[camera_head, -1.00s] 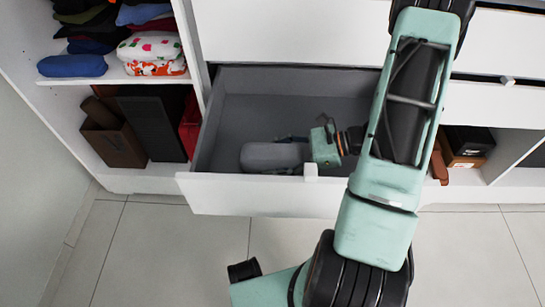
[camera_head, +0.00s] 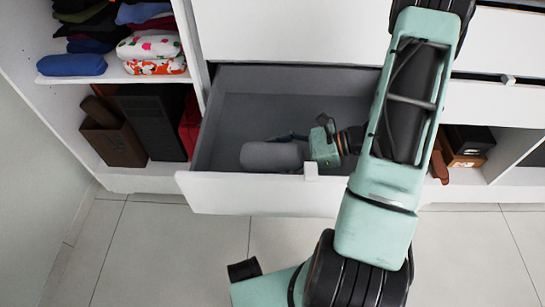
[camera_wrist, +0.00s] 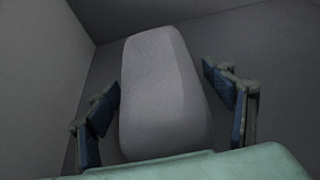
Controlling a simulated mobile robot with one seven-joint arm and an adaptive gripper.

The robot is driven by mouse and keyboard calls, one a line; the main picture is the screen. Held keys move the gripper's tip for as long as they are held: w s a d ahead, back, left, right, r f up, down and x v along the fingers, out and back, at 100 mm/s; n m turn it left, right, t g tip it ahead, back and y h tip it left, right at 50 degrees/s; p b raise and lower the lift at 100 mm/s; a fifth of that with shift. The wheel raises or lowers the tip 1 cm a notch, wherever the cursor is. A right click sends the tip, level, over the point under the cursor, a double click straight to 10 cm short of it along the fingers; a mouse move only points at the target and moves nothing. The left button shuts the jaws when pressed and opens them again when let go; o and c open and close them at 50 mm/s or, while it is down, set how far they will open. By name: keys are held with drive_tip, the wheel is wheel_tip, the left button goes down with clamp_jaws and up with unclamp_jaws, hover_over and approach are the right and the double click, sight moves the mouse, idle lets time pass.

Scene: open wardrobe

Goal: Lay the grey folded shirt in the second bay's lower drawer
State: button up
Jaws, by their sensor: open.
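The grey folded shirt (camera_head: 270,156) lies inside the open lower drawer (camera_head: 255,196), near its front wall. In the wrist view the shirt (camera_wrist: 165,95) rests on the dark drawer floor. My gripper (camera_head: 292,150) reaches into the drawer from the right in the head view. In the wrist view my gripper (camera_wrist: 165,105) is open, with one finger on each side of the shirt and a gap showing at the right finger. My arm hides the drawer's right part in the head view.
The drawer has free floor behind and left of the shirt. On the left, a shelf (camera_head: 120,80) holds folded clothes (camera_head: 152,48), with a brown box (camera_head: 115,145) and a dark box (camera_head: 155,120) below. Boxes (camera_head: 465,145) stand in a compartment at right. The tiled floor in front is clear.

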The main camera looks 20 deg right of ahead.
sight(273, 151)
idle(0.4)
wheel_tip(273, 151, up, 9)
drive_tip(key=p, duration=0.7)
drive_tip(key=shift+r, duration=0.1)
idle(0.3)
